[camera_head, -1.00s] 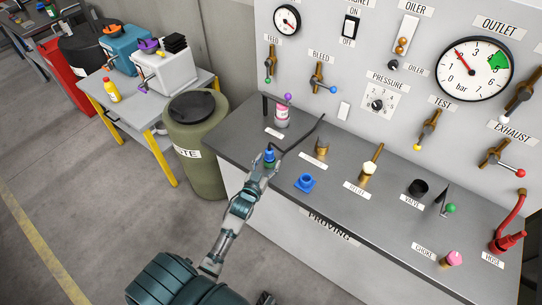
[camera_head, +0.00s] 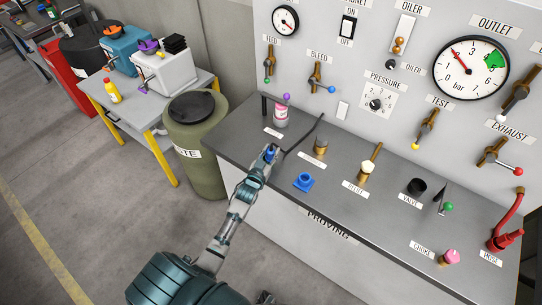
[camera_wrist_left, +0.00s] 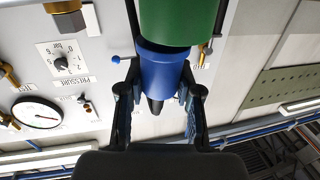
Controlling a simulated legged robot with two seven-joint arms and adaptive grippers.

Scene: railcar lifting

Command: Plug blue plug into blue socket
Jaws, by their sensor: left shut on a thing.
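The blue plug (camera_head: 270,153) is in my left gripper (camera_head: 266,161), above the bench top near its front edge. My left gripper is shut on it. In the left wrist view the blue plug (camera_wrist_left: 162,72) sits between the two fingers (camera_wrist_left: 158,118), with a green cylindrical part joined to it at the top. The fingers hide some of the plug in the head view. The blue socket (camera_head: 303,181) is on the bench top, right of and nearer than the plug, and apart from it. It has a square base and a round opening facing up. My right gripper cannot be made out.
A black bent bar (camera_head: 305,138) rises just right of the plug. The green waste barrel (camera_head: 195,145) is left of the bench.

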